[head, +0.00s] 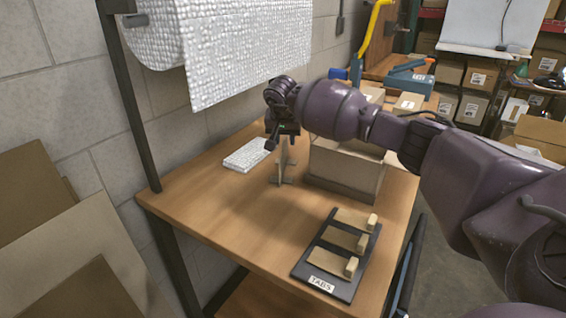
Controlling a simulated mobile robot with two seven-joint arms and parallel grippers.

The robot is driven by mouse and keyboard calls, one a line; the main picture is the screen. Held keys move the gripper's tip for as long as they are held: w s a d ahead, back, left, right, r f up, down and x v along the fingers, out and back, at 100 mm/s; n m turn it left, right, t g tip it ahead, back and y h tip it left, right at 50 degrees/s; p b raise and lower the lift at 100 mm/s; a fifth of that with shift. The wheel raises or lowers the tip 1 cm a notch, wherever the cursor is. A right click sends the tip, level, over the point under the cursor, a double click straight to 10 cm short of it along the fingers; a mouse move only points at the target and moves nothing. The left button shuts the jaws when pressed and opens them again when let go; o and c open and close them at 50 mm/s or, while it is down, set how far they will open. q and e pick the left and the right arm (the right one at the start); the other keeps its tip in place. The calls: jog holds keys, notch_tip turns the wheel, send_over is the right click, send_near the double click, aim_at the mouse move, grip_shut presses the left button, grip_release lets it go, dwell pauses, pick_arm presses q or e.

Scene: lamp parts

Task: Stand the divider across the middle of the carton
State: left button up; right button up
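The carton (343,187) is an open tan box on the wooden table, right of centre, partly hidden behind my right arm. What looks like the divider (283,163) is a thin tan panel standing upright on small feet just left of the carton, apart from it. My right gripper (278,141) points down at the top of this panel. The fingers are small and dark there, and I cannot tell whether they are closed on it. My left gripper is not in view.
A black tray labelled TABS (318,262) holds three tan blocks at the table's front right. A white textured pad (247,154) lies left of the panel. A bubble-wrap roll (245,50) hangs above the back left. The table's front left (215,215) is clear.

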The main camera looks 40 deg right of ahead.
aim_at(284, 148)
jog(key=x, duration=0.4)
jog(key=shift+w+a+f+b, duration=0.1)
jog(key=shift+a+f+b, duration=0.2)
jog(key=shift+f+b, duration=0.1)
jog(key=shift+w+d+f, duration=0.1)
jog(key=shift+f, duration=0.05)
jog(key=c, duration=0.6)
grip_shut()
jog(key=shift+r, duration=0.5)
notch_tip(284, 148, up, 3)
jog(key=shift+r, duration=0.15)
jog(key=s+a+p, duration=0.1)
jog(key=s+a, duration=0.2)
jog(key=s+a+p, duration=0.1)
jog(key=s+a, duration=0.2)
jog(key=shift+s+a, duration=0.25)
jog(key=shift+s, duration=0.1)
jog(key=s+a+p, duration=0.1)
jog(key=s+a, duration=0.5)
jog(key=shift+f, duration=0.3)
